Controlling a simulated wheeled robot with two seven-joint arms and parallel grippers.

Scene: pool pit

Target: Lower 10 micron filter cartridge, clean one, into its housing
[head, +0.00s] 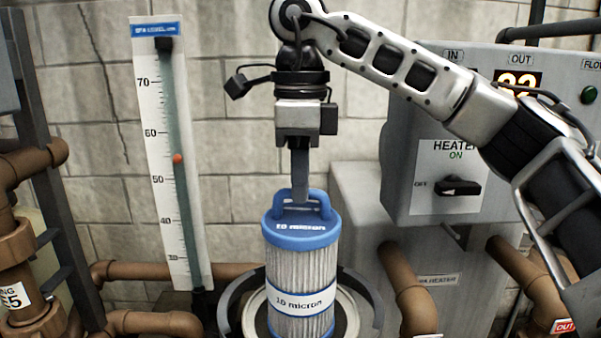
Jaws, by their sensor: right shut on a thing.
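The 10 micron filter cartridge (300,270) hangs upright, with white pleats, a blue top cap with a loop handle, and a "10 micron" band. My right gripper (301,192) points straight down and is shut on the cartridge's blue handle. The round housing (240,303) is at the bottom of the view, with a pale rim and a dark curved collar around it. The cartridge covers the middle of the housing's opening. Its lower end is hidden below the frame's edge, so I cannot tell how deep it sits. My left gripper is not in view.
A tall flow gauge (170,150) stands on the left wall. The grey heater box (480,150) with dial and display is at the right, behind my arm. Brown pipes (405,285) run at both sides. Clear space lies between gauge and gripper.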

